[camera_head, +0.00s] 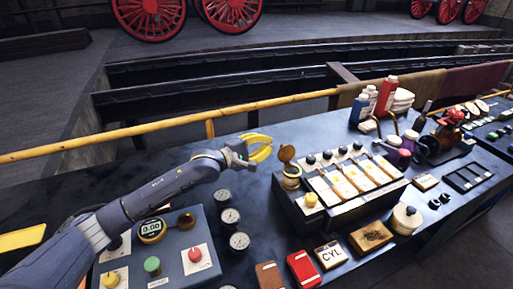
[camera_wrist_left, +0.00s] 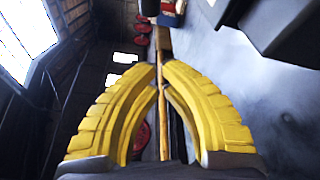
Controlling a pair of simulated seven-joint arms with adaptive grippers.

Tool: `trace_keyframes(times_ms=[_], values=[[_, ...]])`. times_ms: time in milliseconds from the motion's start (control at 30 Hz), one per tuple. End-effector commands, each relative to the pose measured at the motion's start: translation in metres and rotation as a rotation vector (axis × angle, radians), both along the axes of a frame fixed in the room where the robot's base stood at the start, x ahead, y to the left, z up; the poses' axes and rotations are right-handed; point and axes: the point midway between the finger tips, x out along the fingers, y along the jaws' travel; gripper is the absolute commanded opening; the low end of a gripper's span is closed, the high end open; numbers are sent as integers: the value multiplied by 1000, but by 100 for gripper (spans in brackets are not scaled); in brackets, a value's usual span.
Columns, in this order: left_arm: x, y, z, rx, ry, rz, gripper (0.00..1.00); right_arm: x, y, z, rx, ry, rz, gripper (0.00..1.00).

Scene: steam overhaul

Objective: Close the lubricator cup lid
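The lubricator cup (camera_head: 291,171) is a small brass cup at the far left corner of the dark panel box. Its round brass lid (camera_head: 287,154) stands raised on edge above the cup, so the cup is open. My left gripper (camera_head: 271,147) has yellow fingers and hovers left of the lid, apart from it. In the left wrist view its fingertips (camera_wrist_left: 161,66) come nearly together with nothing between them. The cup and lid do not show clearly in that view. My right gripper is not in view.
The panel box (camera_head: 345,216) carries dark knobs and pale plates. Gauges (camera_head: 229,217) and a grey control box (camera_head: 205,250) lie below my left arm. A yellow rail (camera_head: 170,127) runs behind the bench. Bottles (camera_head: 386,95) stand at the back right.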

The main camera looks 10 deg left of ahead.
Motion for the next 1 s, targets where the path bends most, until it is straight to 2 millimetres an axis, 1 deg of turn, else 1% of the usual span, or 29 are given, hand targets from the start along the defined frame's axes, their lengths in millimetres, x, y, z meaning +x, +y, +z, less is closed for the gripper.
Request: trace_keyframes(times_ms=[33,167,300,567,700,1000], values=[[5,-6,0,0,0,-1,0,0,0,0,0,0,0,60],[15,-17,-2,2,-1,0,0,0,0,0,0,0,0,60],[0,-22,2,-1,1,-3,0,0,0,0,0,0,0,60],[-16,-29,9,0,-1,-2,0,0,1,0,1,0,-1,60],[-20,-30,10,0,0,0,0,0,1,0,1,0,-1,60],[-21,-30,11,1,-1,1,0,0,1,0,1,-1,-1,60]])
